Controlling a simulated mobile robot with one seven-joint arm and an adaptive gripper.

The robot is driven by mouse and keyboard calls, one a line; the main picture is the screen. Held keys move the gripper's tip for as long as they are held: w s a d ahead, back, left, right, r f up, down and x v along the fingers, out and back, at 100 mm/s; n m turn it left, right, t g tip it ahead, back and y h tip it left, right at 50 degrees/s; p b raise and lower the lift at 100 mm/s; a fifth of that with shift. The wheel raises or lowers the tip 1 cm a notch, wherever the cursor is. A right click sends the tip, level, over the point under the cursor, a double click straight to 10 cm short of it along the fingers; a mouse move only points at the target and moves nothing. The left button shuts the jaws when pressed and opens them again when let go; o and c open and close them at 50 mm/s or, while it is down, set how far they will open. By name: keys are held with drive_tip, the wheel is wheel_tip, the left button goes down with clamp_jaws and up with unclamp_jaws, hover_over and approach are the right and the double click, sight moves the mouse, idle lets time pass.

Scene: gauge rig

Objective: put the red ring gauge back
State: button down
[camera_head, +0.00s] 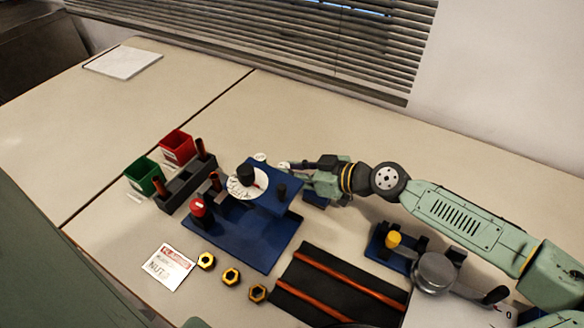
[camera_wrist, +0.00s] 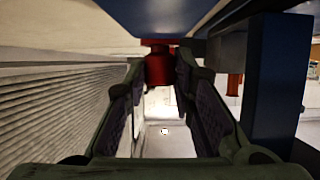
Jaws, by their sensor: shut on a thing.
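My gripper (camera_head: 284,166) is at the far right side of a blue rig (camera_head: 233,238), beside its raised blue plate (camera_head: 283,194). In the wrist view my gripper (camera_wrist: 158,78) is shut on a red cylindrical part (camera_wrist: 158,65) between its fingertips. The part meets or lies close to a blue surface (camera_wrist: 190,15) at the top of that view. Its shape is partly hidden by the fingers, so I cannot tell whether a ring opening is there. In the head view the held part is hidden. A red knob-like piece (camera_head: 197,207) stands at the rig's left.
A white dial (camera_head: 240,189) sits on the rig. A dark rack (camera_head: 186,187) with orange-handled pieces, a red bin (camera_head: 176,147) and a green bin (camera_head: 145,176) stand left. Several yellow nuts (camera_head: 231,277) and a black tray (camera_head: 335,300) lie in front. A blue upright (camera_wrist: 275,75) stands close right of the fingers.

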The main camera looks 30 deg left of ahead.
drive_tip(key=shift+f, duration=0.15)
drive_tip(key=shift+f, duration=0.1)
drive_tip(key=c, duration=1.4)
unclamp_jaws()
drive_tip(key=shift+o, duration=0.2)
drive_tip(key=shift+r, duration=0.3)
drive_tip(key=b+v, duration=0.3)
drive_tip(key=v, duration=0.9)
drive_tip(key=shift+b, duration=0.35)
drive_tip(key=shift+f, duration=0.15)
